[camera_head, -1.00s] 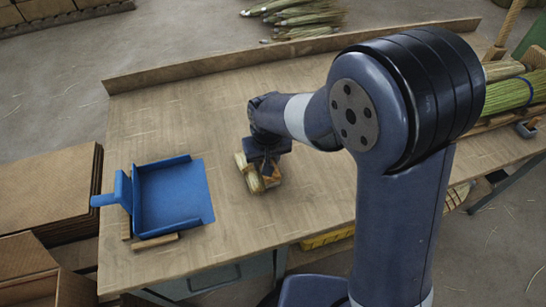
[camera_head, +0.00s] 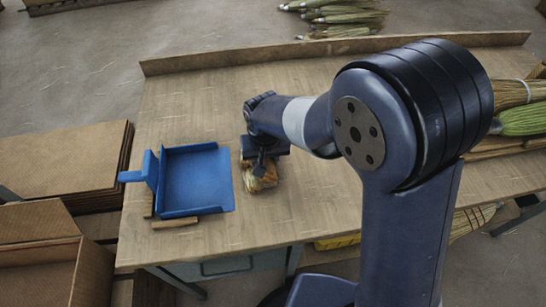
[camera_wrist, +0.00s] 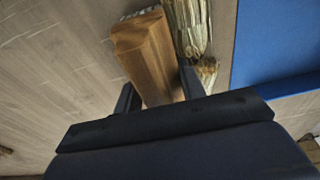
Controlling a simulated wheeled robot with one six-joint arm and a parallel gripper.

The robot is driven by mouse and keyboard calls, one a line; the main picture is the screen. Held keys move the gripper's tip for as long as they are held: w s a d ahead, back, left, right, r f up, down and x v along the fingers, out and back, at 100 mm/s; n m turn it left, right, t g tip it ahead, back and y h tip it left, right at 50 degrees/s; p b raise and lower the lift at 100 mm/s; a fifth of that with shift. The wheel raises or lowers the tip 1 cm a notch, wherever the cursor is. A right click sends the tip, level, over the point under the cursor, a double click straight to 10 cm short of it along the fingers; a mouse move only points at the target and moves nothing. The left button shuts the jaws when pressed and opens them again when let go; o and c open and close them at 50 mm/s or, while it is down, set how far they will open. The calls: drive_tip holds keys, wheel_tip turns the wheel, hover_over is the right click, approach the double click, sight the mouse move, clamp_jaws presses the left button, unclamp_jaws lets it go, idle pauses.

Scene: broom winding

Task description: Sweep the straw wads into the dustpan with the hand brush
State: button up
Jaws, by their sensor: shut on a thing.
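The blue dustpan (camera_head: 195,182) lies on the workbench, its handle to the left and its open side to the right, facing my gripper. My gripper (camera_head: 260,165) is low over the bench just right of the dustpan. It is shut on the hand brush, whose wooden body (camera_wrist: 146,55) shows between the fingers in the wrist view. A straw wad (camera_wrist: 190,28) lies beside the brush, between it and the dustpan (camera_wrist: 275,45), outside the pan. In the head view, brush and straw merge under my gripper. Other wads there may be hidden.
Wooden strips (camera_head: 175,223) border the dustpan at its near and left sides. A raised ledge (camera_head: 330,52) runs along the bench's back. Straw bundles (camera_head: 520,120) lie at the right end. Cardboard boxes (camera_head: 45,235) stand left of the bench. Bench behind the gripper is clear.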

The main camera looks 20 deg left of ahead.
drive_tip(key=shift+s+a, duration=0.45)
drive_tip(key=shift+a, duration=0.25)
drive_tip(key=shift+s+a, duration=0.4)
drive_tip(key=shift+a, duration=0.3)
drive_tip(key=shift+s+a+r, duration=0.1)
drive_tip(key=shift+s+a, duration=0.3)
drive_tip(key=shift+a, duration=0.25)
drive_tip(key=shift+s+a, duration=0.4)
drive_tip(key=shift+a, duration=0.3)
drive_tip(key=shift+s+a+r, duration=0.1)
drive_tip(key=shift+s+a, duration=0.3)
drive_tip(key=shift+a, duration=0.25)
drive_tip(key=shift+s+a+p, duration=0.15)
drive_tip(key=shift+a+p, duration=0.05)
drive_tip(key=shift+p, duration=0.1)
drive_tip(key=shift+s+a+p, duration=0.1)
drive_tip(key=shift+s+a, duration=0.5)
drive_tip(key=shift+a, duration=0.4)
drive_tip(key=shift+s+a+p, duration=0.1)
drive_tip(key=shift+s+a, duration=0.5)
drive_tip(key=shift+a, duration=0.35)
drive_tip(key=shift+s+a+p, duration=0.1)
drive_tip(key=shift+s+a, duration=0.5)
drive_tip(key=shift+a, duration=0.4)
drive_tip(key=shift+w+d+r, duration=0.1)
drive_tip(key=shift+r, duration=0.05)
drive_tip(key=shift+w+d+r+p, duration=0.25)
drive_tip(key=shift+d+r+p, duration=0.05)
drive_tip(key=shift+d+r, duration=0.2)
drive_tip(key=shift+r, duration=0.1)
